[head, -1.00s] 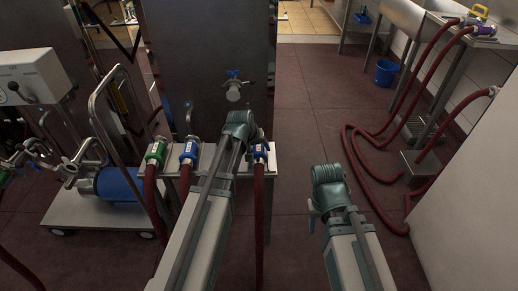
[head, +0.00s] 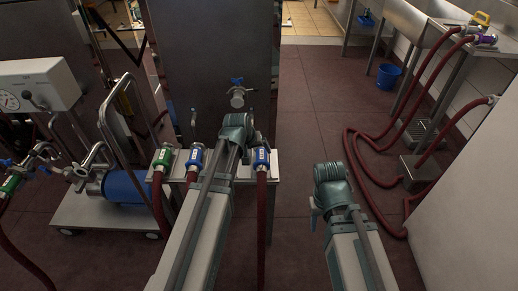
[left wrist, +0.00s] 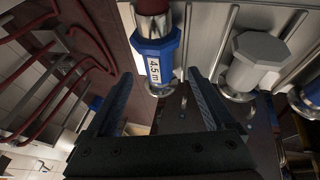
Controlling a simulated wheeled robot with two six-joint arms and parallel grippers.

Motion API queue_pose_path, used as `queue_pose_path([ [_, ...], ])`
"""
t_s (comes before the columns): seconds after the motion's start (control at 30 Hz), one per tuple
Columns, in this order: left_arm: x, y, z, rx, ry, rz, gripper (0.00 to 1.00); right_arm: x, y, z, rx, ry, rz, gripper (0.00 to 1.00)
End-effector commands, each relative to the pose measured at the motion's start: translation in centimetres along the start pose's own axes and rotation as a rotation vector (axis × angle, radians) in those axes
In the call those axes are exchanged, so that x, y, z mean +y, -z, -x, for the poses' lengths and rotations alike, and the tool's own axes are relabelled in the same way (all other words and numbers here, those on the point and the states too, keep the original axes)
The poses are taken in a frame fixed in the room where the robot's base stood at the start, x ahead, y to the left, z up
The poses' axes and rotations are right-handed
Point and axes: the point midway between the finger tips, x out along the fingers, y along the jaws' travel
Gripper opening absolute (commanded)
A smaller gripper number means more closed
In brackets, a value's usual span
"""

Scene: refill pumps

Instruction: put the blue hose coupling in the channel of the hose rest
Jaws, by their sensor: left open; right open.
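The hose rest (head: 283,172) is a metal shelf in front of a dark cabinet. In the head view a blue coupling (head: 261,157) with a red hose lies on it just right of my left gripper (head: 240,150). A second blue coupling (head: 194,158) lies to the left of that gripper. In the left wrist view my left gripper (left wrist: 158,82) is open, and a blue coupling marked 4.5 m (left wrist: 160,62) shows between its fingers, ungripped. A pale grey coupling (left wrist: 255,62) is beside it. My right gripper (head: 315,212) hangs over clear floor, its fingers mostly hidden.
A green coupling (head: 163,158) lies at the rest's left end. A pump trolley (head: 85,212) with a blue motor stands at the left. Red hoses (head: 355,160) loop over the floor at the right, below a metal table. A blue bucket (head: 387,76) stands at the back.

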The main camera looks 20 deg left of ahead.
Motion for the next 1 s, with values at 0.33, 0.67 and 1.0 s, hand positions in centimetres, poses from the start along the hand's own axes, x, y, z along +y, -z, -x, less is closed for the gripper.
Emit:
queue_pose_path([
  [0.33, 0.3, 0.2, 6.5, 0.002, -0.004, 0.0, 0.88, 0.6, -0.3, 5.8, 0.0, 0.0, 0.0, 0.5],
  [0.67, 0.2, 0.0, 7.8, 0.002, -0.005, -0.001, 0.88, 0.7, -0.4, 6.9, 0.0, 0.0, 0.0, 0.5],
  [1.0, 0.2, 0.0, 7.7, 0.002, -0.005, -0.001, 0.88, 0.7, -0.4, 6.9, 0.0, 0.0, 0.0, 0.5],
])
